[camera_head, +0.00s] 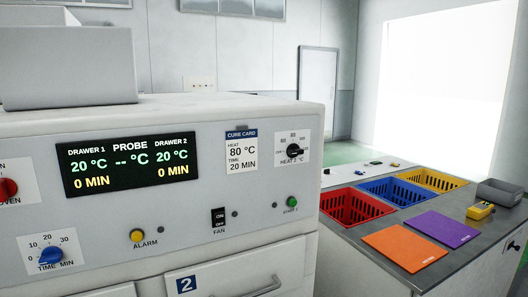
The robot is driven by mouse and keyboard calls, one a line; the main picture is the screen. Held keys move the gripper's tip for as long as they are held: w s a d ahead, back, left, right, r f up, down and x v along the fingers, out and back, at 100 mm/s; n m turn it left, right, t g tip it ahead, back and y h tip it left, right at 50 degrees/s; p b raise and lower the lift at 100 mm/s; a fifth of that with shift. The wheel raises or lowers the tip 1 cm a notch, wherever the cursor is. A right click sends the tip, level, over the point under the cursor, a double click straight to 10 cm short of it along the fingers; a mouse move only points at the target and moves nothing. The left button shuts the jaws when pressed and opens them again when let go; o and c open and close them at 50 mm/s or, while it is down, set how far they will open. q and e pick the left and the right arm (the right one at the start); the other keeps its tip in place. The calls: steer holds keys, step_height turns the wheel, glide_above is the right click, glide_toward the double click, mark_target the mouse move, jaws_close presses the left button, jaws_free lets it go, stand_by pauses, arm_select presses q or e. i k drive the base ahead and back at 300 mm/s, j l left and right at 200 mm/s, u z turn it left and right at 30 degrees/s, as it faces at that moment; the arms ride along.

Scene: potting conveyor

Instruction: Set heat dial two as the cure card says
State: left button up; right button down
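The heat dial two (294,151) is a black knob on a white plate at the right end of the oven's front panel, labelled "HEAT 2 °C". Its scale figures are too small to read surely, and so is its exact pointer position. The cure card (241,151) is left of it and reads heat 80 °C, time 20 min. Neither of my grippers is in view.
The panel also has a red oven knob (7,189), a blue time dial (51,256), an alarm button (137,236), a fan switch (218,218) and a green start button (291,202). Red (352,222), blue and yellow baskets stand on the right counter. Drawer 2's handle juts out below.

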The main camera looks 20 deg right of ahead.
mark_target(293, 150)
steer(key=i+l+u, duration=0.1)
steer(key=l+u, duration=0.35)
steer(key=l, duration=0.65)
steer(key=k+l+u, duration=0.1)
steer(key=l+u, duration=0.35)
steer(key=l, duration=0.65)
